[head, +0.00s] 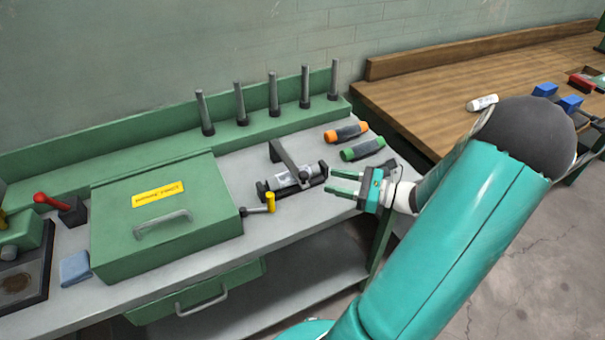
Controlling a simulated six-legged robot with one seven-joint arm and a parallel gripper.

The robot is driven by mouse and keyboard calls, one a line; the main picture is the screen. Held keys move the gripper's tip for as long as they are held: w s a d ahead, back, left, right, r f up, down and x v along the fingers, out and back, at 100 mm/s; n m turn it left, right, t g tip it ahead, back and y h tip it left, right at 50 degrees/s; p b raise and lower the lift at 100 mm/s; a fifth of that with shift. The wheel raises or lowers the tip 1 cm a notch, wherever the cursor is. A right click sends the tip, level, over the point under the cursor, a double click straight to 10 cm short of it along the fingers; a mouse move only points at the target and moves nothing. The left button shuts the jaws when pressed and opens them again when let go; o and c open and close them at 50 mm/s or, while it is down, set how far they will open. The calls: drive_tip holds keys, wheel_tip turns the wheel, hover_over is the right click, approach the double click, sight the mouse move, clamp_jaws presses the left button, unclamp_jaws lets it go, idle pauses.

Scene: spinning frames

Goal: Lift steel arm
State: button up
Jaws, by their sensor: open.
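The steel arm (284,157) is a grey bar on the bench top. It slants from the upper left down to a dark cradle (264,191) that holds a light grey roller (294,178). My gripper (345,183) is just right of the cradle, with its two teal fingers pointing left. The fingers are apart, with nothing seen between them. A gap shows between the fingertips and the steel arm. I cannot tell the height of the fingers above the bench.
Orange (346,132) and green (362,149) bobbins lie behind my gripper. A green box (160,215) and a red-knobbed lever (60,206) are farther left. Several upright posts (240,104) line the back ledge. A wooden table (440,90) adjoins at right.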

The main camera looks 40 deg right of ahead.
sight(304, 174)
drive_tip(key=x, duration=0.9)
drive_tip(key=shift+a, duration=0.1)
clamp_jaws()
